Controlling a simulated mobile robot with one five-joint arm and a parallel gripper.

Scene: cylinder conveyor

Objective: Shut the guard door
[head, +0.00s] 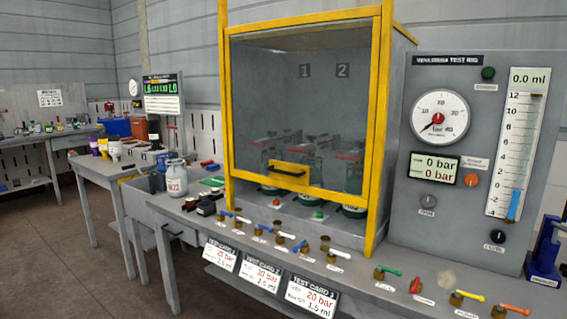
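The guard door (300,110) is a clear, greyish panel in a yellow-framed cabinet (226,120). A yellow plate with a dark handle (288,173) sits at its lower middle. The panel's lower edge appears to lie above the cabinet floor, with a gap below it where the cylinder bases show. Several cylinders stand inside behind the panel, below the numbers 1 and 2; the panel dims them. My gripper is not in view.
A bench with several small coloured valves (387,273) runs along the cabinet's front. A gauge panel (480,150) stands at the right. A white cylinder (177,177) stands left of the cabinet. Test cards (262,272) hang on the bench front. Floor (80,270) at the lower left is clear.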

